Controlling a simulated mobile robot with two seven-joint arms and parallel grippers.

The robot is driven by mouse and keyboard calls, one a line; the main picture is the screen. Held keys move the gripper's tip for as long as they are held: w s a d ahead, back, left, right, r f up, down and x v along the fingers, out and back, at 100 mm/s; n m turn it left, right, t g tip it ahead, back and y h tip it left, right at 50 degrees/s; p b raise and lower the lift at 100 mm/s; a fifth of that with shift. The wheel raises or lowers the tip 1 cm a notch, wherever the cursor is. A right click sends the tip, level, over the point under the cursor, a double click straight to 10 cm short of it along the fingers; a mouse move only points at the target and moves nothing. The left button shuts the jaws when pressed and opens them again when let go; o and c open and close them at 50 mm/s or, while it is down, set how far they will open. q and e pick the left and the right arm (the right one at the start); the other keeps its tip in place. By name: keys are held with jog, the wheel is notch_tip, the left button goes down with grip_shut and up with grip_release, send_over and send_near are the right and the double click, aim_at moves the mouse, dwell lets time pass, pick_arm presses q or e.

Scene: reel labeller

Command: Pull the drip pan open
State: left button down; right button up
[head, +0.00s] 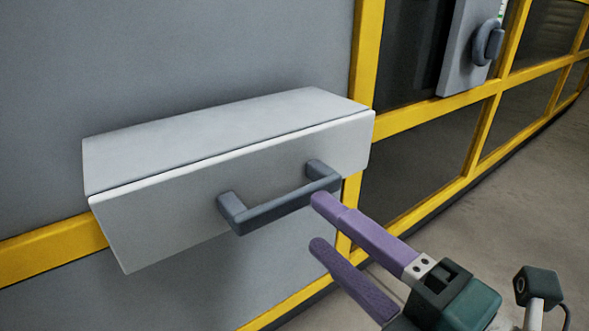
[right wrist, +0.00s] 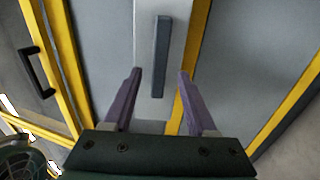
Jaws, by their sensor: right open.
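The drip pan (head: 160,222) is a pale grey box sticking out from the grey wall, with a thin dark seam between its top and its sloping front. A blue-grey bar handle (head: 280,208) is fixed to its front. My right gripper (head: 320,222) has purple fingers and is open and empty. Its fingertips are close to the right end of the handle in the head view. In the right wrist view, the handle (right wrist: 161,57) stands upright in the picture, lined up with the gap between the fingertips (right wrist: 158,74). My left gripper is not in view.
Yellow frame bars (head: 364,60) edge the wall and dark window panels on the right. A grey box with a rounded knob (head: 488,42) is at upper right. A black handle (right wrist: 38,73) shows at left in the right wrist view. The floor (head: 520,190) at right is clear.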

aim_at(296, 205)
jog(key=x, duration=0.6)
jog(key=shift+w+a+b, duration=0.15)
jog(key=shift+w+b, duration=0.05)
jog(key=shift+b, duration=0.2)
jog(key=shift+c, duration=0.4)
grip_shut()
dwell(0.5)
